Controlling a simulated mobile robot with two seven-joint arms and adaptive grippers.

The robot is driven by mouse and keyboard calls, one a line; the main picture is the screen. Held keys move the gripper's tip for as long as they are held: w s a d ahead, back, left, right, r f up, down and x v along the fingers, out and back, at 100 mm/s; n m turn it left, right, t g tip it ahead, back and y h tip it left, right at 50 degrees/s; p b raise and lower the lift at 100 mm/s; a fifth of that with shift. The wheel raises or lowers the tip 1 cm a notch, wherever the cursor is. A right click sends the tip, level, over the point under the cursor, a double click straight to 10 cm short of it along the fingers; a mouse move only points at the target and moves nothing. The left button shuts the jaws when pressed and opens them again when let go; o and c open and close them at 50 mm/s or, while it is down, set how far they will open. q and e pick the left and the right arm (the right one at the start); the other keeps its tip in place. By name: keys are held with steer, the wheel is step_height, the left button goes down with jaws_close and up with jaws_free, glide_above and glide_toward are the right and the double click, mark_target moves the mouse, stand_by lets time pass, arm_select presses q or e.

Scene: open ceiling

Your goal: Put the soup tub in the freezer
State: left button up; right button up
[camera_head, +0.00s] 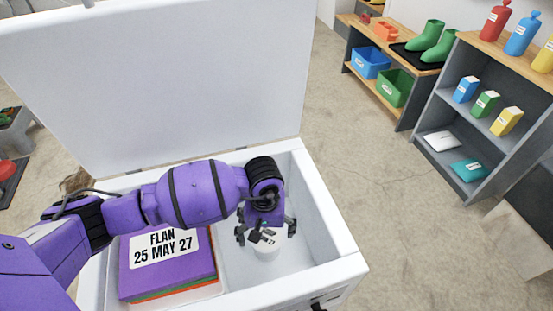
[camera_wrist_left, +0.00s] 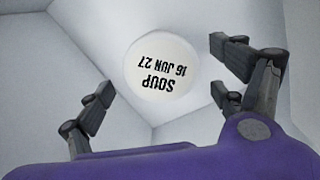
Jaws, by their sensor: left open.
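The soup tub (camera_head: 266,252) is a round white tub standing inside the open white chest freezer (camera_head: 325,222), in its right part. In the left wrist view its lid (camera_wrist_left: 162,62) reads "SOUP 16 JUN 27", upside down. My left gripper (camera_head: 265,232) reaches down into the freezer above the tub. In the left wrist view its open fingers (camera_wrist_left: 165,75) are apart, one on each side of the lid, with gaps to it. In the head view the gripper partly covers the lid. My right gripper is not in view.
A purple flan box (camera_head: 190,268) marked "FLAN 25 MAY 27" lies on a stack in the freezer's left part. The raised lid (camera_head: 170,80) stands behind. A shelf unit (camera_head: 470,110) with small cartons is at right; floor between is clear.

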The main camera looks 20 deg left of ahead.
arm_select(q)
steer(key=shift+w+r, duration=0.15)
steer(key=shift+r, duration=2.05)
